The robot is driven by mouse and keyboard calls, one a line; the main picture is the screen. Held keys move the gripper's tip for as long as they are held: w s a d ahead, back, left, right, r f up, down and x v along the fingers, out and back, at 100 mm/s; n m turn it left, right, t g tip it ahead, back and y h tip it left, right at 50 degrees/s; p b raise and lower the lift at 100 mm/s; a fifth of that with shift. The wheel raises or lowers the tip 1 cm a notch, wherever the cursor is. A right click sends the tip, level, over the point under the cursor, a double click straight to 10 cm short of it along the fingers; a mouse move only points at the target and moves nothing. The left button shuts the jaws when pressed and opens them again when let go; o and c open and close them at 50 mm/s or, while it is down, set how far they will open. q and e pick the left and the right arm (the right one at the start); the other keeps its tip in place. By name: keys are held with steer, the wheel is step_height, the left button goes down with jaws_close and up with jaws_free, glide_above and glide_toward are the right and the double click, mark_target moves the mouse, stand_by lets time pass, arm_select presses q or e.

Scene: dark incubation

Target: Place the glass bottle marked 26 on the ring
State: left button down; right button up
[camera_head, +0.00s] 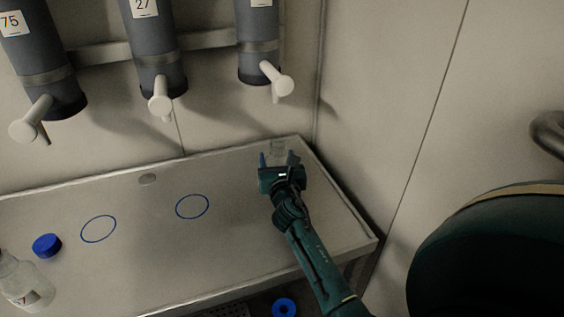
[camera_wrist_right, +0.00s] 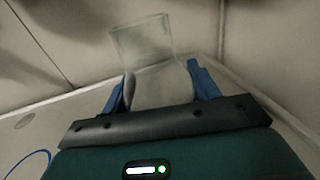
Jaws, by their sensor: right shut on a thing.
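My right gripper (camera_head: 279,165) is above the far right corner of the bench, shut on a clear glass vessel (camera_head: 278,147). In the right wrist view, the vessel (camera_wrist_right: 148,65) stands between the blue fingers (camera_wrist_right: 163,88); it is see-through, and no number can be read on it. Two blue rings are marked on the bench, a left one (camera_head: 98,229) and a right one (camera_head: 192,207), both empty and left of the gripper. Another clear bottle (camera_head: 25,282) with a partly readable label ending in 7 stands at the left edge. My left gripper is out of view.
A blue cap (camera_head: 47,245) lies on the bench (camera_head: 240,240) near the left bottle. Grey cylinders (camera_head: 155,60) with pale taps hang on the back wall above the bench. A blue ring-shaped piece (camera_head: 285,308) is below the front edge. The bench between the right ring and gripper is clear.

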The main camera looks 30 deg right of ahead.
steer(key=shift+a+r, duration=0.15)
steer(key=o, duration=0.7)
steer(key=shift+f, duration=0.25)
steer(key=o, duration=0.5)
steer(key=shift+c, duration=0.2)
steer(key=shift+r, duration=0.1)
